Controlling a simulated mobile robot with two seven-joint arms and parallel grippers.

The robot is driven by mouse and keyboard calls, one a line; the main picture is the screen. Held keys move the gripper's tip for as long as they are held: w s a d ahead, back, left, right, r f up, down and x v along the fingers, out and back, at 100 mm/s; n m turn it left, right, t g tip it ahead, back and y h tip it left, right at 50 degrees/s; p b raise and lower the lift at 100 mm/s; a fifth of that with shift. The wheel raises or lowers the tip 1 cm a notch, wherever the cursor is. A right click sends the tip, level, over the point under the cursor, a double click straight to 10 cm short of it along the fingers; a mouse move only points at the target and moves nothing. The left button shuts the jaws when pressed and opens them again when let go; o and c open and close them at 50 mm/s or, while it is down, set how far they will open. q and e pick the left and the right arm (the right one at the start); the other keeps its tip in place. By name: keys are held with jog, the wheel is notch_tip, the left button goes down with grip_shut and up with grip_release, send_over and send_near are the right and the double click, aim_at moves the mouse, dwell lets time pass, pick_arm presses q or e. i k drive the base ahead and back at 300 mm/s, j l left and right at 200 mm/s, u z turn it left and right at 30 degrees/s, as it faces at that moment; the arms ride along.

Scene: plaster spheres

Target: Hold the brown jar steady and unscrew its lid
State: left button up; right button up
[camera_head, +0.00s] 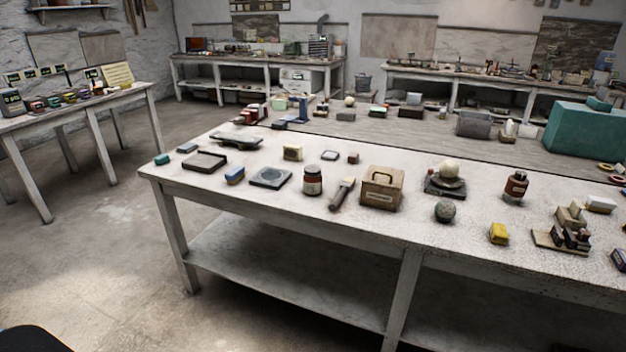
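A brown jar (312,184) with a dark lid and a pale label band stands upright on the near white worktable (282,213), left of the middle. The lid (312,170) sits on top of it. A second brown container (515,189), with a dark top and a label, stands upright farther right on the same table. It looks more like a bottle with a narrower neck. Neither of my grippers is in view, and nothing touches the jar.
A brush-like tool (343,193) and a wooden box (381,188) with a handle stand right of the jar; a grey square plate (270,178) lies left. A plaster sphere (449,169) rests on a dark stand. The floor (95,240) at left is clear.

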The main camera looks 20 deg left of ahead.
aim_at(312, 185)
jog(key=i+j, duration=0.2)
jog(key=j, duration=0.2)
jog(key=i+j, duration=0.15)
jog(key=j, duration=0.25)
jog(key=i+j, duration=0.2)
jog(key=j, duration=0.2)
jog(key=i+j, duration=0.2)
jog(key=j, duration=0.2)
jog(key=i+j, duration=0.2)
jog(key=j, duration=0.2)
